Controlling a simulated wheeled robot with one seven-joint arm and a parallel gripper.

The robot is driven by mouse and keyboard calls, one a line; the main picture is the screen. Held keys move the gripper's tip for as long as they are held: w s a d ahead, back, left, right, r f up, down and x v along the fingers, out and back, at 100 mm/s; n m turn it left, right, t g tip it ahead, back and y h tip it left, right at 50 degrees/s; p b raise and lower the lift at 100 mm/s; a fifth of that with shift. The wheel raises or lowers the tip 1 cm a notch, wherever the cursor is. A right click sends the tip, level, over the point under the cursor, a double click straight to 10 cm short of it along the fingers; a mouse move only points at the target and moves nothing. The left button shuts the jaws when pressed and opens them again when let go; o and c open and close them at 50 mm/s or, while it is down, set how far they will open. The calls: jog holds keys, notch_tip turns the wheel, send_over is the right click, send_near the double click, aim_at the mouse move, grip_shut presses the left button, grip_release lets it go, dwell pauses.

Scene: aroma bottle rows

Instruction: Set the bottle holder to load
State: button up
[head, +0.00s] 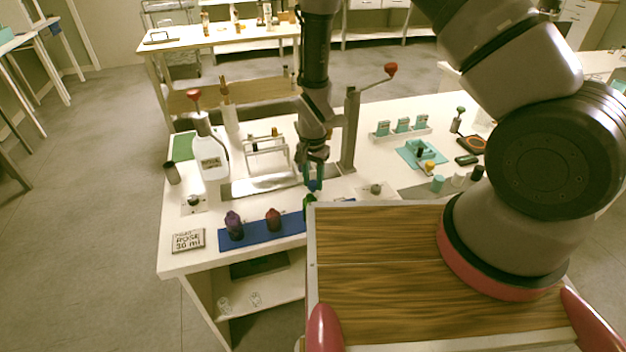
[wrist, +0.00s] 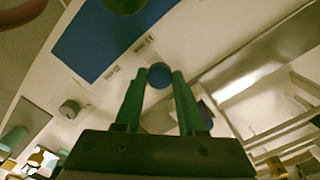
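The bottle holder appears to be the long metal track (head: 262,186) with the upright lever stand beside it, on the near table. A small blue round knob (head: 314,186) is at the track's front edge. In the wrist view the knob (wrist: 160,75) sits between my green fingertips. My gripper (head: 313,178) points down at it, fingers apart about the knob's width. I cannot tell whether they touch it. The lever stand (head: 350,135) has a red-knobbed arm, raised to the right. The holder's markings are too small to read.
A blue mat (head: 262,231) with a purple bottle (head: 234,225), a red bottle (head: 273,220) and a green bottle (head: 309,201) lies in front. A white jug (head: 211,158) and wire rack (head: 266,150) stand left and behind. A dial plate (head: 376,188) is to the right.

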grip_shut()
dwell(1.1)
